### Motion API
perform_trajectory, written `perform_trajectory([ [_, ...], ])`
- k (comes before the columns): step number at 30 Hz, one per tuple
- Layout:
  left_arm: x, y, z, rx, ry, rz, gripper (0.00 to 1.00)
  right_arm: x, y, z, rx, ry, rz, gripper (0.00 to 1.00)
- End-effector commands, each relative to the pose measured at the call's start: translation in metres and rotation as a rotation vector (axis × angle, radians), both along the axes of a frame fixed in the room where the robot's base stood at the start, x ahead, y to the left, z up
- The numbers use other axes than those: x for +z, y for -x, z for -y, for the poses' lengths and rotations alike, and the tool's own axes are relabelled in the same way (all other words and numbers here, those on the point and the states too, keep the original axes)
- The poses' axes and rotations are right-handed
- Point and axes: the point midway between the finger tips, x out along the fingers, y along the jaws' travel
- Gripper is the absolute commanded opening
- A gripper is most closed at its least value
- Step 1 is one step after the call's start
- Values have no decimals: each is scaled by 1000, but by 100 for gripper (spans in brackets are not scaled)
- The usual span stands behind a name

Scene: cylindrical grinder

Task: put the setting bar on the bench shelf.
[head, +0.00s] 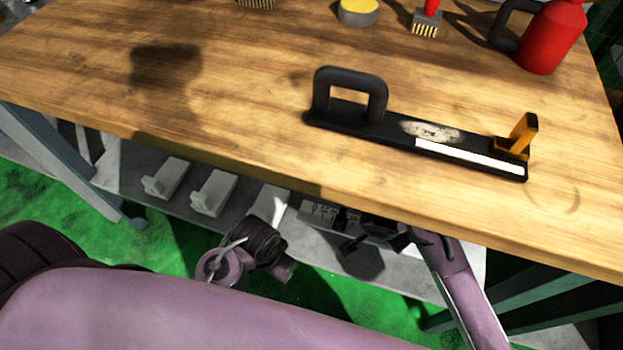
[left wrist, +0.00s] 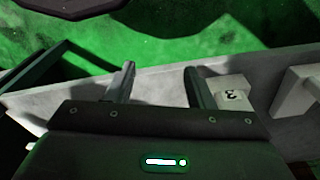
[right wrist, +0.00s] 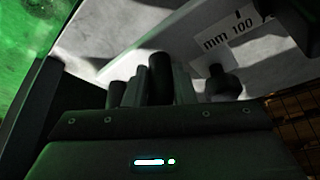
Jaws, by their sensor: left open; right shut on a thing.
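A dark bar (right wrist: 160,78), which looks like the setting bar, is held between the fingers of my right gripper (right wrist: 158,85). In the head view my right gripper (head: 385,234) is low under the bench's front edge, over the grey bench shelf (head: 420,272). I cannot tell whether the bar touches the shelf.
Pale blocks (head: 214,192) stand on the shelf to the left. On the wooden bench top (head: 240,90) lie a black handled tool (head: 385,128), brushes, a yellow-topped tin (head: 358,12) and a red can (head: 550,38).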

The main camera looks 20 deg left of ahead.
Motion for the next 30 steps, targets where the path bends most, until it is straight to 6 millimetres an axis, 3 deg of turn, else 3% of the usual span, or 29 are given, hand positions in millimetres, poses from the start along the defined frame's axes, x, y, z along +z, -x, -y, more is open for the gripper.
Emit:
perform_trajectory([
  [6,0,-1,2,10,6,5,48,-3,-1,-1,-11,0,2,0],
  [15,-10,-12,27,-46,75,141,48,-53,-1,0,-9,1,3,0],
  [30,-15,-27,65,-105,188,334,48,-100,-1,0,-9,-1,3,0],
])
